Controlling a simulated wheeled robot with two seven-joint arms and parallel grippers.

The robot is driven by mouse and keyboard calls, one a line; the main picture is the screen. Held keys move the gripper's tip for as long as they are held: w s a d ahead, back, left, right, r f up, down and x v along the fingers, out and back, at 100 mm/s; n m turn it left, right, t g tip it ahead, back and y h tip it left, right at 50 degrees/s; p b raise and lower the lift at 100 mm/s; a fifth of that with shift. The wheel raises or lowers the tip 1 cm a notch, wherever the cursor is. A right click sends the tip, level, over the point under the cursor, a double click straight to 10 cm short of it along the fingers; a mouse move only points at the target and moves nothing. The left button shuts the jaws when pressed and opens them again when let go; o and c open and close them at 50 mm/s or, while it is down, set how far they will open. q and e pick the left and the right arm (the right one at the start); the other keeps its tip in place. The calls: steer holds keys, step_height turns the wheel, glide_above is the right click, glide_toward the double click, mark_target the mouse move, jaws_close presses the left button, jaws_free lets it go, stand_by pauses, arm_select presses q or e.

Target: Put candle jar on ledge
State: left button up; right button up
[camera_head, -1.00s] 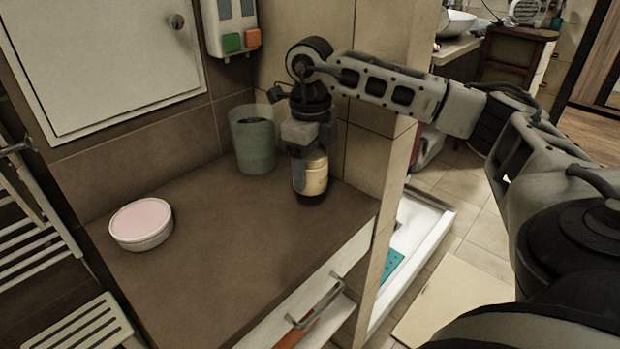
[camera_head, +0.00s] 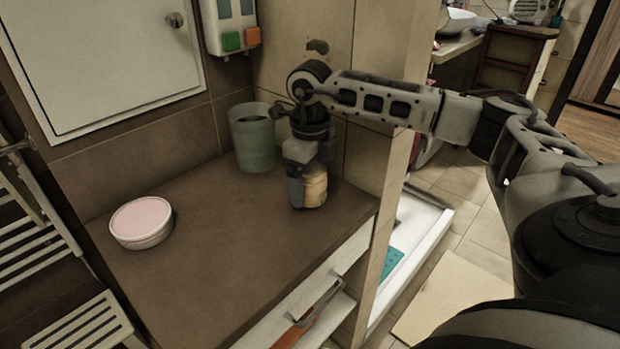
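The candle jar (camera_head: 315,187) is a small tan jar at the back right of the brown ledge (camera_head: 225,255). It stands upright, with its base at or very close to the ledge surface. My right gripper (camera_head: 304,185) points down and is shut on the jar. One finger shows along the jar's left side; the other finger is hidden. The gripper body covers the jar's top. My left gripper is not in view.
A grey-green cup (camera_head: 254,145) stands behind and left of the jar, against the wall. A round white tin with a pink top (camera_head: 141,222) sits at the ledge's left. The ledge's middle is clear. A drawer handle (camera_head: 316,306) juts out below its front edge.

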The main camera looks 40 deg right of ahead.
steer(key=shift+r, duration=0.2)
step_height(320, 180, up, 12)
stand_by(0.7)
